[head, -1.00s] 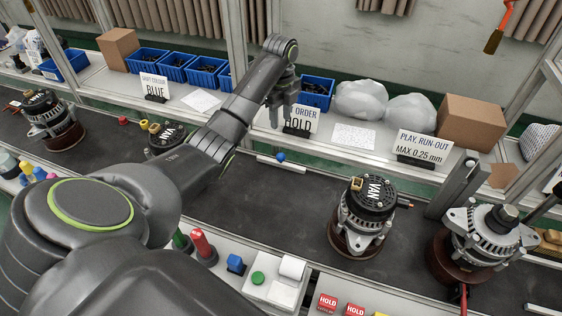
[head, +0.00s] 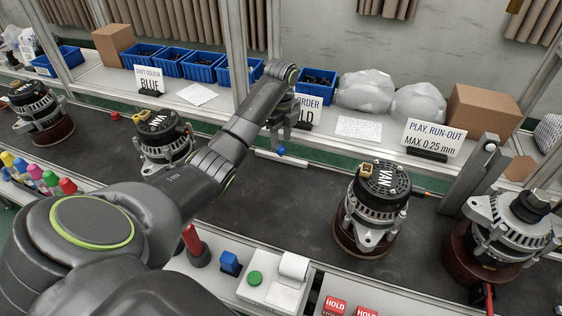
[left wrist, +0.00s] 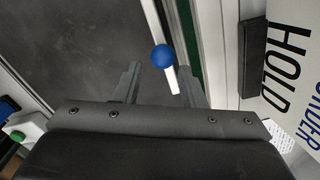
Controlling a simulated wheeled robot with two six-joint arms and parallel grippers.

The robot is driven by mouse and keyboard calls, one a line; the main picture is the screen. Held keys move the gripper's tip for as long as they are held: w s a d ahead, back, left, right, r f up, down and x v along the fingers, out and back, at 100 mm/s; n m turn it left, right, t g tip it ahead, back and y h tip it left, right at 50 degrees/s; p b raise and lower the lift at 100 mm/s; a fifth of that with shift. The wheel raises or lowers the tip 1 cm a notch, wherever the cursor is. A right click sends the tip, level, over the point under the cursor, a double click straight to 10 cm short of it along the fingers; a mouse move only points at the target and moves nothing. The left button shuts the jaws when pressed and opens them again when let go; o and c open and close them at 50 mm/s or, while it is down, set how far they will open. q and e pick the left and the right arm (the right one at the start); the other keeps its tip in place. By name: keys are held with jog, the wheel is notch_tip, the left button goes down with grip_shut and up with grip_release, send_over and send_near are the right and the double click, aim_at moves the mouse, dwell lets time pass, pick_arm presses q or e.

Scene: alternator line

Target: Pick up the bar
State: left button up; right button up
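The bar (head: 267,155) is a pale, thin strip with a blue ball knob (head: 281,150), at the conveyor's far edge in the head view. In the left wrist view the blue knob (left wrist: 162,56) appears between my finger tips, with the pale bar (left wrist: 172,82) running below it. My left gripper (head: 279,142) points down just above the bar and partly covers it. In the left wrist view the left gripper (left wrist: 159,70) is open, with a finger on each side of the knob. I cannot tell whether it touches the knob. My right gripper is not in view.
A HOLD sign (left wrist: 287,65) stands close to the left gripper, on the shelf behind. An alternator (head: 374,205) stands on the belt to the right, another (head: 163,140) to the left. Blue bins (head: 202,72) line the shelf. The dark belt (head: 270,205) between the alternators is clear.

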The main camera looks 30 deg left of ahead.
aim_at(281, 146)
pick_arm(q)
jog(key=shift+f, duration=0.7)
jog(key=f, duration=0.4)
jog(key=shift+w+a+f+p, duration=0.1)
jog(key=shift+w+f+p, duration=0.1)
jog(key=shift+p, duration=0.1)
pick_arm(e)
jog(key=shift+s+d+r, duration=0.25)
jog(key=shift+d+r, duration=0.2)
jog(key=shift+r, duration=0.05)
pick_arm(q)
jog(key=shift+c, duration=0.3)
jog(key=c, duration=0.7)
grip_shut()
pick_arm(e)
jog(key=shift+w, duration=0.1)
pick_arm(q)
jog(key=shift+r, duration=0.1)
